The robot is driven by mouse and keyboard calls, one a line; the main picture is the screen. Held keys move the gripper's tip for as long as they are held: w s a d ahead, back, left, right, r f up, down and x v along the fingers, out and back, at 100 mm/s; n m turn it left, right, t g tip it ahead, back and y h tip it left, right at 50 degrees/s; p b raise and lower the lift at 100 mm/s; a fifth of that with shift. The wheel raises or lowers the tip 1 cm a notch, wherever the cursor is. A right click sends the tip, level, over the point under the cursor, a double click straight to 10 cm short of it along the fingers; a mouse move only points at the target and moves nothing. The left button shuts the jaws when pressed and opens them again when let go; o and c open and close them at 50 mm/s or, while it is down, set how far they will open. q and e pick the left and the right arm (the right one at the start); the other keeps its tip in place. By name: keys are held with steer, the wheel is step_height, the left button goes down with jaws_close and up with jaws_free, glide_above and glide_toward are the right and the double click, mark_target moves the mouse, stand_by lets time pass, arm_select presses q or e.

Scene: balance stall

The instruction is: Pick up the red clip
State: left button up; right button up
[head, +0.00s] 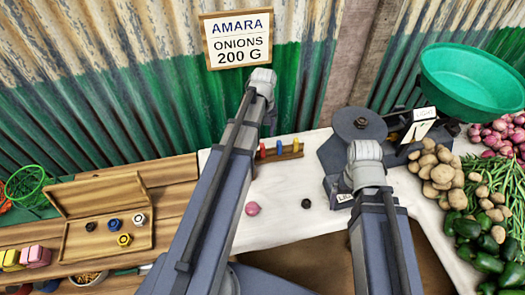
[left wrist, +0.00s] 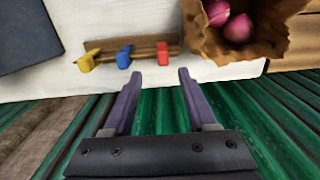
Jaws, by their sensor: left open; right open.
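The red clip (left wrist: 163,58) stands at the right end of a small wooden rack (left wrist: 143,48) in the left wrist view. A blue clip (left wrist: 124,57) and a yellow clip (left wrist: 86,61) are on the same rack. In the head view the red clip (head: 263,151) is at the rack's left end, close to my left arm. My left gripper (left wrist: 158,74) is open and empty. Its fingertips show just below the red clip in the wrist view, apart from it. My right arm's end shows in the head view, but its jaws are hidden.
A paper bag (left wrist: 244,50) with onions stands beside the rack. A balance with a green pan (head: 475,80), potatoes (head: 440,170) and peppers (head: 480,240) are at the right. A loose onion (head: 252,208) and a dark weight (head: 306,204) lie on the white cloth. The corrugated wall is behind.

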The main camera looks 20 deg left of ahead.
mark_target(262, 145)
arm_select(q)
steer(key=shift+s+f+b, duration=0.2)
steer(key=shift+f+b, duration=1.1)
steer(key=shift+f, duration=0.05)
steer(key=shift+s+f+b, duration=0.2)
steer(key=shift+f+b, duration=1.1)
steer(key=shift+r, duration=0.1)
steer(key=shift+c, duration=0.3)
jaws_close()
